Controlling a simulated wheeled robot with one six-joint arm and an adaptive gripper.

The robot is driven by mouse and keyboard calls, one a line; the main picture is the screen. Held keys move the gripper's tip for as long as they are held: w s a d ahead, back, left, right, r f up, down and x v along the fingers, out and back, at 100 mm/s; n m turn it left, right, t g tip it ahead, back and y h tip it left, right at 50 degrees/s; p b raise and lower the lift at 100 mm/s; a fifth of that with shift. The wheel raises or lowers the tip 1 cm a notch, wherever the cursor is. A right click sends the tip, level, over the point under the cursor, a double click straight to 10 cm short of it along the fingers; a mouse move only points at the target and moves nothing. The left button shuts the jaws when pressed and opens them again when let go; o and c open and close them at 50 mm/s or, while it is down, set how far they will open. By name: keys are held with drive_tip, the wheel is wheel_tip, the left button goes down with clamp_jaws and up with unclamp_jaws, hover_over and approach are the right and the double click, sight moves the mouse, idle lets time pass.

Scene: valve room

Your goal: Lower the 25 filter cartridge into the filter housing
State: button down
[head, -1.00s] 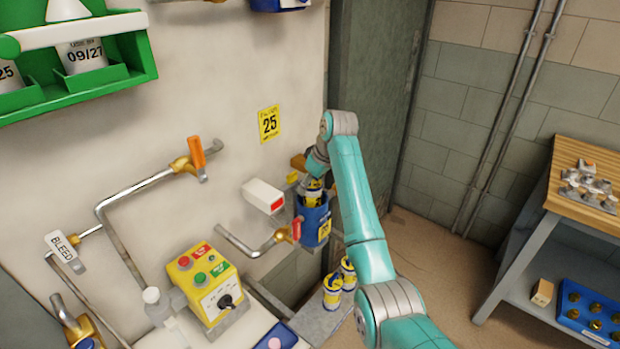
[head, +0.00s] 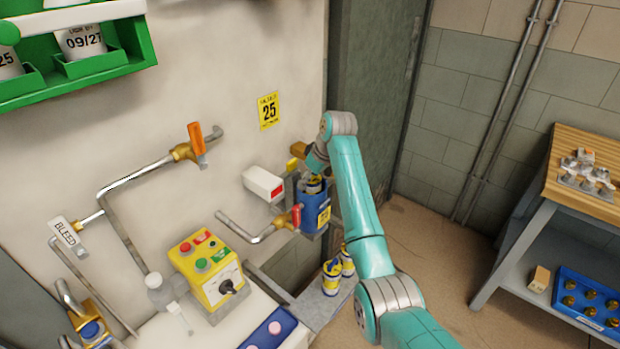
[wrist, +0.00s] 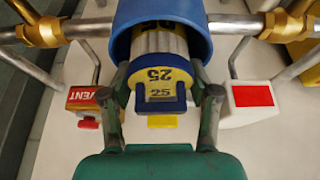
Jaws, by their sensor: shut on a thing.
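The 25 filter cartridge (wrist: 162,74) has a yellow cap marked 25, a dark blue handle and a silver body. My gripper (wrist: 161,95) is shut on it, with one finger on each side of the cap. In the wrist view its silver body is inside the mouth of the blue filter housing (wrist: 125,45), and the cap stands out of it. In the head view the blue housing (head: 312,217) is fixed by the wall, below my gripper (head: 314,172). The cartridge (head: 313,187) shows at the housing's rim; its lower end is hidden inside.
A white box with a red face (head: 264,184) and a red-handled valve (head: 296,214) are close left of the housing. Two yellow-and-blue cartridges (head: 331,278) stand on a ledge below. A workbench (head: 575,200) is at right.

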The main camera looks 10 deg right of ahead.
drive_tip(key=shift+s+f, duration=0.2)
drive_tip(key=shift+f, duration=0.4)
drive_tip(key=shift+s+f, duration=0.15)
drive_tip(key=shift+f, duration=0.45)
drive_tip(key=c, duration=0.6)
unclamp_jaws()
drive_tip(key=o, duration=0.4)
drive_tip(key=shift+w+f, duration=0.2)
drive_tip(key=shift+w, duration=0.05)
drive_tip(key=v, duration=1.2)
drive_tip(key=shift+w+r, duration=0.3)
drive_tip(key=shift+r, duration=0.05)
